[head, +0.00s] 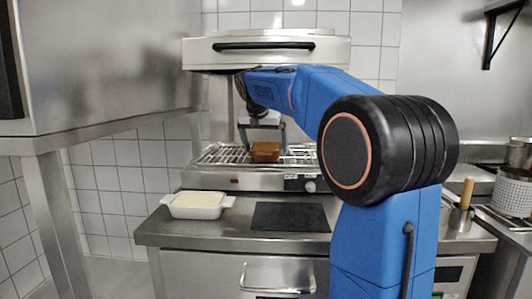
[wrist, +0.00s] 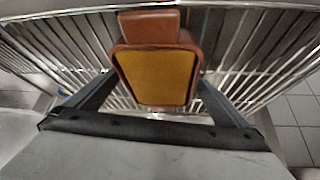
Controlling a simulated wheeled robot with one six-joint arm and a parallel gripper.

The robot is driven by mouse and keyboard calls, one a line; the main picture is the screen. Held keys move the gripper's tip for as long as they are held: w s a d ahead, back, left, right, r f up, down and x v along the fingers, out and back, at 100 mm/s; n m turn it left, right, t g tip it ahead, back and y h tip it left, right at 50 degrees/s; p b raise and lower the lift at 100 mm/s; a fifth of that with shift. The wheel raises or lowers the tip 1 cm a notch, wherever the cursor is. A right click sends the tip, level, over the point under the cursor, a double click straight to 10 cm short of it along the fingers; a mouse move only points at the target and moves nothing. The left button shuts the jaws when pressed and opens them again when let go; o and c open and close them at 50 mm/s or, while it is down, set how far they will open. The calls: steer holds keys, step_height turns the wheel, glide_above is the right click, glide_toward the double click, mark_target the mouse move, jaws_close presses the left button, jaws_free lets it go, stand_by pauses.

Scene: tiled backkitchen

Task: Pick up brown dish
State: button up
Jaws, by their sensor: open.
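The brown dish (head: 265,151) sits on the wire rack of the grill unit in the head view. In the wrist view the brown dish (wrist: 155,76) shows a yellow-orange inside, a brown rim and a tab-like handle at the far end. My gripper (head: 264,146) is over the rack at the dish. In the wrist view my gripper (wrist: 151,88) is open, with one finger on each side of the dish's near part. Whether the fingers touch the dish I cannot tell.
The rack (head: 214,156) lies under a steel hood (head: 262,50). A white dish with pale contents (head: 197,212) stands on the counter at left. A dark mat (head: 290,217) lies in front. A metal container with a wooden-handled tool (head: 461,217) and a white perforated basket (head: 511,196) stand right.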

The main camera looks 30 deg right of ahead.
steer(key=shift+w+d+f, duration=0.15)
steer(key=shift+w+f, duration=0.05)
steer(key=shift+f, duration=0.2)
steer(key=c, duration=1.7)
steer(key=shift+r, duration=0.1)
steer(key=shift+c, duration=0.2)
